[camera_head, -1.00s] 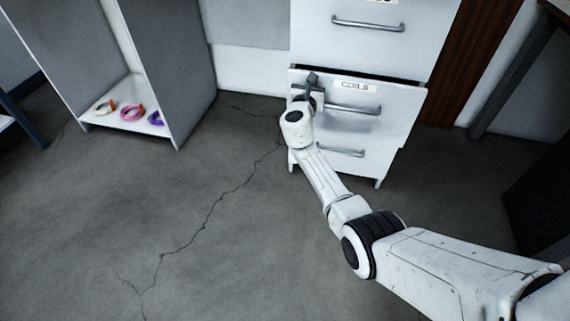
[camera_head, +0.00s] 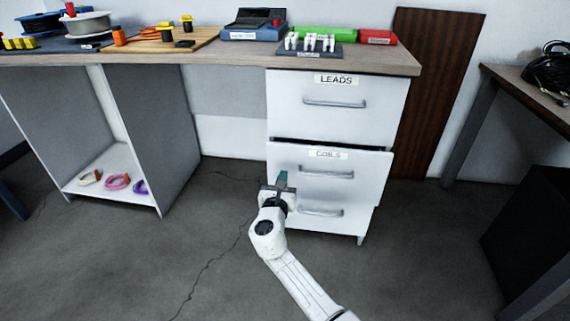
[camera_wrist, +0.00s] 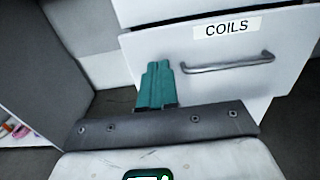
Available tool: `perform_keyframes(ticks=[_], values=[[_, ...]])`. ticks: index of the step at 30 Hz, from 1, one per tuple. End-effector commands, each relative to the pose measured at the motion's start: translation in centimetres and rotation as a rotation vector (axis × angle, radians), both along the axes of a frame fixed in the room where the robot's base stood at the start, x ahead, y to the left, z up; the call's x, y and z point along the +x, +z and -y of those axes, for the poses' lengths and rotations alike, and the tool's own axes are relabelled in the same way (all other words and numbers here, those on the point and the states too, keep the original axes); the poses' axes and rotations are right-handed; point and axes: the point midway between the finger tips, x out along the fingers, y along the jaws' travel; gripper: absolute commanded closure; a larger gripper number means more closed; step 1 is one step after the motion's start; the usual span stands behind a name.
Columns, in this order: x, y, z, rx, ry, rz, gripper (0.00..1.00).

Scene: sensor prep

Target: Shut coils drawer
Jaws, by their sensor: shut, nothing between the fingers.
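The coils drawer (camera_head: 372,180) is the white middle drawer of the cabinet, labelled COILS. It stands a little out, with a dark gap along its top edge. Its handle (camera_head: 326,175) is a grey bar, also seen in the wrist view (camera_wrist: 228,64). My gripper (camera_head: 282,181) is at the lower left of the drawer front, left of the handle. In the wrist view its teal fingers (camera_wrist: 157,84) are together and empty, overlapping the left part of the front (camera_wrist: 280,82). I cannot tell whether they touch it.
The LEADS drawer (camera_head: 382,108) above looks closed. Another drawer with a handle (camera_head: 320,212) is below. The worktop (camera_head: 225,58) carries spools and tools. An open shelf (camera_head: 93,192) with coloured rings stands left. A dark table (camera_head: 520,90) is right. The floor (camera_head: 130,265) is clear.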

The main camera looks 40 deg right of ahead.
Motion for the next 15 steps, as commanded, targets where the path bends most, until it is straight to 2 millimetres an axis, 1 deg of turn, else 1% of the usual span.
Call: perform_keyframes(ticks=[1, 3, 5, 7, 8, 11, 15], values=[[-0.3, 0.1, -0.5, 0.001, 0.003, -0.001, 1.00], [-0.7, 0.1, -0.9, -0.001, 0.002, -0.001, 0.99], [-0.9, 0.0, -1.1, 0.004, 0.000, 0.000, 0.93], [-1.2, -0.2, -0.7, 0.027, -0.004, 0.002, 0.87], [-1.4, -0.4, -0.4, 0.046, -0.007, 0.002, 0.84], [-2.5, -1.6, 1.4, 0.154, -0.022, 0.013, 0.74], [-4.6, -3.9, 4.4, 0.385, -0.033, 0.058, 0.62]])
